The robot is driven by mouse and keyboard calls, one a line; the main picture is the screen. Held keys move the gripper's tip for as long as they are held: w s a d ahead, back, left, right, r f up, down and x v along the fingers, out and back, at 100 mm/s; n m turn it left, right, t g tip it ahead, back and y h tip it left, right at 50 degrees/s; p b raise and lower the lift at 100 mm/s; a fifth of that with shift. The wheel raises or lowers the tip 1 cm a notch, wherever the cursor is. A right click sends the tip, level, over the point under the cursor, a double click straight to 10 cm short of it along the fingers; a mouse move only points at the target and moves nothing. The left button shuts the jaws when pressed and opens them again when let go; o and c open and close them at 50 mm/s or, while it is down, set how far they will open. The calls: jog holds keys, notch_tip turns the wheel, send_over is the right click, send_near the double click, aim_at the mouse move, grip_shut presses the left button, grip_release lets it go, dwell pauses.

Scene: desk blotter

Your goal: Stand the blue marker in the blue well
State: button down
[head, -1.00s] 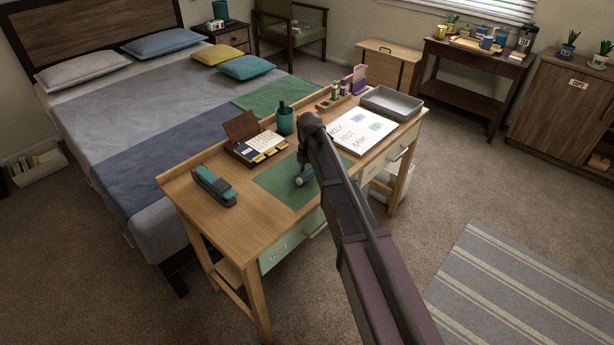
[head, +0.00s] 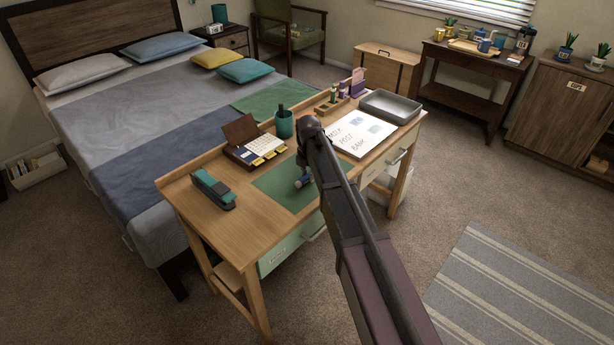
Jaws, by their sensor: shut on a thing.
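The blue marker (head: 301,184) shows as a small blue and pale shape over the green blotter (head: 276,189), just left of my arm. My gripper (head: 306,176) is shut on it, mostly hidden behind my own arm. I cannot tell whether the marker touches the blotter. A wooden holder (head: 326,107) at the back of the desk has a green and a purple upright item in it. A blue well cannot be made out at this size.
A teal cup (head: 284,126) with a dark item and an open card box (head: 255,148) stand left of my arm. A teal stapler (head: 212,189) lies at the desk's left. A white board (head: 362,132) and a grey tray (head: 390,106) lie at right.

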aim_at(308, 175)
jog(key=shift+r, duration=0.15)
jog(key=shift+s+r+p, duration=0.1)
jog(key=shift+r+p, duration=1.65)
jog(key=shift+p, duration=0.05)
jog(key=s+d+r+p, duration=0.1)
jog(key=s+d, duration=0.3)
jog(key=s, duration=1.1)
jog(key=shift+s, duration=0.15)
jog(key=shift+d+r, duration=0.1)
notch_tip(308, 175, up, 10)
jog(key=p, duration=1)
